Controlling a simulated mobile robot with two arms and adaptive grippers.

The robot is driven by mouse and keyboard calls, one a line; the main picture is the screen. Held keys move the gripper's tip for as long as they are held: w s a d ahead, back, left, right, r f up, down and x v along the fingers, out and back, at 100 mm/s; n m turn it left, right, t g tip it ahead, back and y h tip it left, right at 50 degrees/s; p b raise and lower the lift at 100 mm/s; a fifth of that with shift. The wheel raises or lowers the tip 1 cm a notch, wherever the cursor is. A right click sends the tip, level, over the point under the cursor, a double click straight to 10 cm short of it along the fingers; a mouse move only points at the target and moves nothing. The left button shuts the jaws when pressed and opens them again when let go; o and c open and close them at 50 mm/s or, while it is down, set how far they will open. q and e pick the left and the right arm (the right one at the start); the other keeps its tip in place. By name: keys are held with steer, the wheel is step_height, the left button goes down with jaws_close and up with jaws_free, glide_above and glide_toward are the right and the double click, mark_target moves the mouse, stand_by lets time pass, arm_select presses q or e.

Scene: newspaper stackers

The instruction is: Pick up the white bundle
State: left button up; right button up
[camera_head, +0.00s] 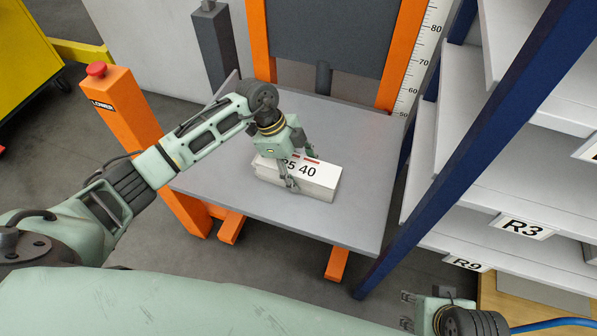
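The white bundle (321,177) is a box-like stack with black digits on top, of which "5 40" can be read, and small red marks. It lies on the grey platform (345,222) of the orange stacker. My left gripper (300,170) is over the bundle with its fingers apart, one at the near side and one at the far side. The left part of the bundle's top is hidden by the gripper. I cannot tell whether the fingers touch it. My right gripper (407,310) is at the bottom edge, away from the bundle, with its two fingertips apart.
A blue-framed shelf (430,170) with grey boards and labels such as R3 (522,226) stands close on the right. An orange post (125,115) with a red button (96,69) stands left of the platform. A yellow cart (25,55) is at the far left. The platform around the bundle is clear.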

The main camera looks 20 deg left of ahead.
mark_target(304, 167)
arm_select(q)
jaws_close()
steer(key=shift+w+r, duration=0.1)
stand_by(0.4)
steer(key=shift+r, duration=0.4)
steer(key=r, duration=0.1)
steer(key=r+p, duration=0.1)
steer(key=r, duration=0.1)
steer(key=shift+s+d+r, duration=0.2)
steer(key=shift+d+r, duration=0.1)
steer(key=shift+r, duration=0.1)
steer(key=s+d+r+p, duration=0.2)
steer(key=s+d+r, duration=0.4)
steer(key=d, duration=0.3)
steer(key=shift+s+r+p, duration=0.2)
steer(key=shift+s+p, duration=0.05)
steer(key=shift+p, duration=0.15)
arm_select(e)
step_height(304, 167, down, 13)
steer(key=shift+s+g, duration=0.3)
steer(key=shift+g, duration=0.1)
